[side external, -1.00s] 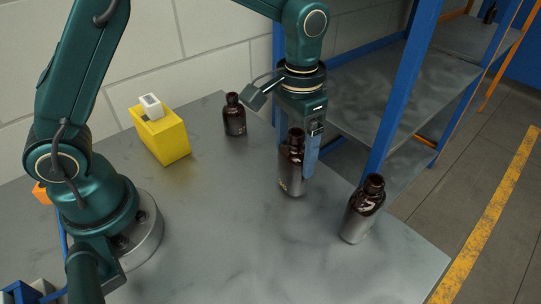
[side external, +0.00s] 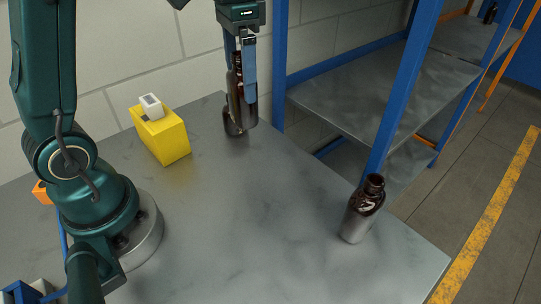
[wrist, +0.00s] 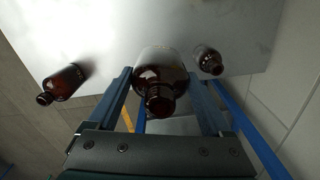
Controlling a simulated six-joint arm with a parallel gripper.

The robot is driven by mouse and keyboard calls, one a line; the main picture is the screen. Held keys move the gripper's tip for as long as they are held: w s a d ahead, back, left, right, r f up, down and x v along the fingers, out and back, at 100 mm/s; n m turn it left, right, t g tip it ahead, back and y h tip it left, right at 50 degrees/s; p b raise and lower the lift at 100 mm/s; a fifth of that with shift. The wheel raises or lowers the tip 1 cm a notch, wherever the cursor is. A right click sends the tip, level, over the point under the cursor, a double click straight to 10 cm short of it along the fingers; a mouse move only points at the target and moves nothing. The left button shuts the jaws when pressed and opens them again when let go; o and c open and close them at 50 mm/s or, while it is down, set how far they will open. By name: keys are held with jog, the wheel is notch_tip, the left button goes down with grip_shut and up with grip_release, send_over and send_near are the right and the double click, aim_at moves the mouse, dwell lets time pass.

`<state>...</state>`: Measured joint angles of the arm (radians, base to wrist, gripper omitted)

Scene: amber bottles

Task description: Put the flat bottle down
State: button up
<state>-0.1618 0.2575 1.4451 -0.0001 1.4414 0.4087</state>
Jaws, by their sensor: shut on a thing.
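My gripper (side external: 242,92) is shut on an amber bottle with a silvery lower part, which I take to be the flat bottle (side external: 236,84). It hangs upright at the far end of the table, in front of a smaller dark bottle (side external: 229,122) that it mostly hides. I cannot tell how far its base is above the tabletop. In the wrist view the flat bottle (wrist: 158,92) shows between the two fingers, mouth towards the camera. The small bottle (wrist: 208,60) is to its right there. Another amber bottle (side external: 364,210) stands at the table's right edge, and at left in the wrist view (wrist: 64,82).
The grey table (side external: 260,210) is clear across its middle and front. A yellow box (side external: 162,137) with a white piece on top stands near the wall. A blue-framed shelf (side external: 390,85) rises just beyond the table's right edge.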

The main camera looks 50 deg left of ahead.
jog(key=shift+s+d+f+m, duration=0.1)
jog(key=shift+s+d+m, duration=0.15)
jog(key=shift+m, duration=0.55)
jog(key=s+d+m, duration=0.9)
jog(key=d+m, duration=0.4)
jog(key=m, duration=0.1)
jog(key=shift+s+d+f, duration=1.05)
jog(key=shift+d+f, duration=0.6)
jog(key=shift+f, duration=0.1)
jog(key=shift+s+d+f, duration=1)
jog(key=shift+d+f, duration=0.65)
jog(key=shift+f, duration=0.05)
jog(key=shift+s+d+f, duration=1.05)
jog(key=shift+d+f, duration=0.6)
jog(key=shift+f, duration=0.1)
jog(key=shift+f, duration=0.1)
jog(key=o, duration=1.3)
